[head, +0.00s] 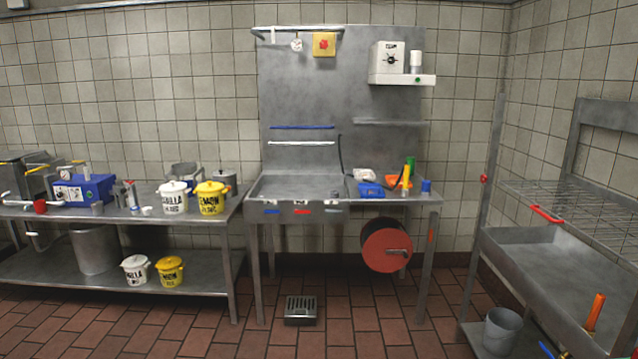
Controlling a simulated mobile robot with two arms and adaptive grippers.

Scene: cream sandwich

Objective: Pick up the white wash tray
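No thing in the head view can be told for sure as the white wash tray. A thin white strip (301,143) lies flat against the steel back panel, below a similar blue strip (301,127); it could be a tray seen edge-on. A small white item (364,174) lies on the right side of the sink counter, behind a blue item (371,190); its shape is too small to tell. Neither of my grippers is in view.
The steel sink unit (347,207) stands at the back wall, with a red reel (386,249) beneath. A steel table (120,218) with white and yellow buckets is left. A wire rack (590,208) and grey bucket (502,330) are right. The middle floor holds a drain grate (300,308).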

